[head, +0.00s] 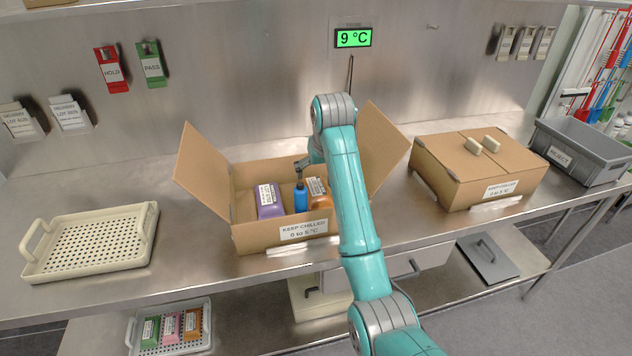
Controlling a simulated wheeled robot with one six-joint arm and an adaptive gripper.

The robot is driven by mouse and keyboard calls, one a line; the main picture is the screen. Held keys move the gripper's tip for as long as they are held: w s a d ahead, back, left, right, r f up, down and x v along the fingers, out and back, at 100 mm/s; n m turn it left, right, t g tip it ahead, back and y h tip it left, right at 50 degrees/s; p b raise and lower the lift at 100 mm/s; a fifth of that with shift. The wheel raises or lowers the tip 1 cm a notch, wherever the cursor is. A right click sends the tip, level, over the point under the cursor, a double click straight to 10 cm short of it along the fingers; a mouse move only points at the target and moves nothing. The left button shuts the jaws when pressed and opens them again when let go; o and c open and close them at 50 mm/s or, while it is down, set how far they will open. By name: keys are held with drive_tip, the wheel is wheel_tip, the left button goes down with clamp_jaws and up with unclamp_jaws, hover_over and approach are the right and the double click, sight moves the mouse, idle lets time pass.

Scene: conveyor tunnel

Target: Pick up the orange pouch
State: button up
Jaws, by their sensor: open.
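An orange pouch (323,202) with a white label sits at the right inside the open cardboard box (254,240), partly hidden by my arm. To its left stand a small blue bottle (301,201) and a purple pouch (264,200) with a label. My gripper (300,172) is small and dark in this view, above the box contents near the blue bottle and left of my forearm. It is open and seems empty; its fingertips are hard to make out. Another orange packet (191,321) lies in a tray on the lower shelf, beside pink and green packets.
The box's raised side flaps (203,172) flank the opening. A perforated cream tray (38,271) stands empty at left. A closed carton (436,181) and a grey reject bin (556,174) stand at right. The steel wall bears a 9 °C display (353,38).

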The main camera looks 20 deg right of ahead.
sight(317, 188)
drive_tip(key=x, duration=1.1)
drive_tip(key=shift+f, duration=0.2)
drive_tip(key=shift+s, duration=0.1)
drive_tip(key=c, duration=1.4)
drive_tip(key=shift+r, duration=0.1)
drive_tip(key=shift+c, duration=0.2)
wheel_tip(317, 188, up, 18)
